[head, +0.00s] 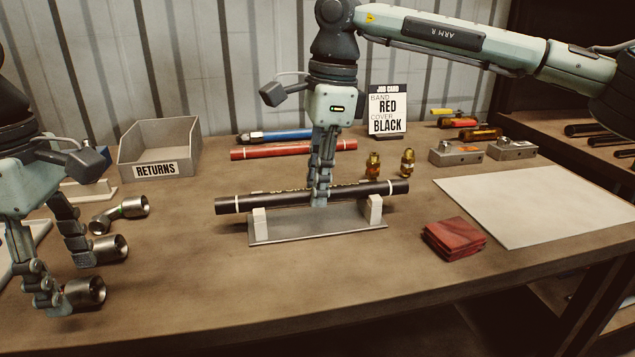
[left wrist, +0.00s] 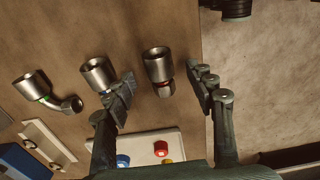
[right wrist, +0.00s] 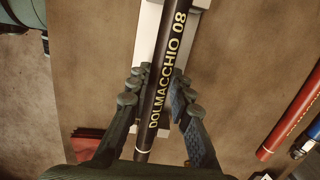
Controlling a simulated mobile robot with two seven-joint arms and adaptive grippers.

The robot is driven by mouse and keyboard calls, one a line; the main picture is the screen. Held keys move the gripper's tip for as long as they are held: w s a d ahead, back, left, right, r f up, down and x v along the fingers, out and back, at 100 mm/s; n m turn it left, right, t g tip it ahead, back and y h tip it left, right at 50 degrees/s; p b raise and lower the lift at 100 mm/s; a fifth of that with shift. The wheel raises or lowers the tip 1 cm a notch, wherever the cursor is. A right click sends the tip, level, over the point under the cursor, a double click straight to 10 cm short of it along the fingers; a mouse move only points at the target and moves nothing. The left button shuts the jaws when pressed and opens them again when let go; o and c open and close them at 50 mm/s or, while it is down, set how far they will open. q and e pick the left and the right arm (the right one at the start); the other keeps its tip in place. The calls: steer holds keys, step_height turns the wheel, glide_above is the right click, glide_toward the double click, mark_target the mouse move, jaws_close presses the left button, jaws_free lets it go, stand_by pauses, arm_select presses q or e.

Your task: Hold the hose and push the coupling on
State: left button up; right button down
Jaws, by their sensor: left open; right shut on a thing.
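The black hose (head: 285,201) lies level across two pale blocks of a low stand (head: 300,228). My right gripper (head: 320,190) is shut on its middle; the right wrist view shows the hose (right wrist: 165,75) lettered "DOLMACCHIO 08" between the fingers. In the left wrist view, a straight coupling with a red band (left wrist: 157,66) is between the open fingers of my left gripper (left wrist: 163,85). A blue-banded coupling (left wrist: 97,73) is just outside the left finger, which partly covers it. An elbow coupling with a green band (left wrist: 42,91) is farther left.
A job card (head: 387,110) reads band red, cover black. A returns bin (head: 160,145), blue hose (head: 285,135) and red hose (head: 285,150) are behind. Brass fittings (head: 373,166), red cloths (head: 454,239) and a white sheet (head: 545,205) are to the right. The front middle table is clear.

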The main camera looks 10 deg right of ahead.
mark_target(77, 281)
arm_select(q)
steer(key=shift+f, duration=1.05)
jaws_close()
steer(key=shift+r, duration=3.55)
steer(key=shift+w+d+f, duration=0.15)
steer(key=shift+d+f, duration=0.05)
steer(key=shift+f, duration=0.05)
steer(key=w+d+f+t, duration=0.1)
steer(key=d, duration=0.1)
steer(key=w+d+f+m+t, duration=0.1)
steer(key=d, duration=0.2)
steer(key=w+d+f+t, duration=0.1)
steer(key=w+d, duration=0.1)
steer(key=shift+d+f+m+t, duration=0.15)
steer(key=shift+f+m+t, duration=0.2)
steer(key=shift+m+t, duration=0.05)
steer(key=shift+w+a+r+n+t+y, duration=0.1)
steer(key=shift+w+n+t+y, duration=0.2)
steer(key=shift+w, duration=0.75)
steer(key=shift+w+a+f+n+t+y, duration=0.15)
steer(key=shift+w+n+t, duration=0.3)
steer(key=shift+w, duration=0.55)
steer(key=shift+w+r+n+t+y, duration=0.15)
steer(key=shift+w+n+t+y, duration=0.15)
steer(key=shift+w, duration=0.75)
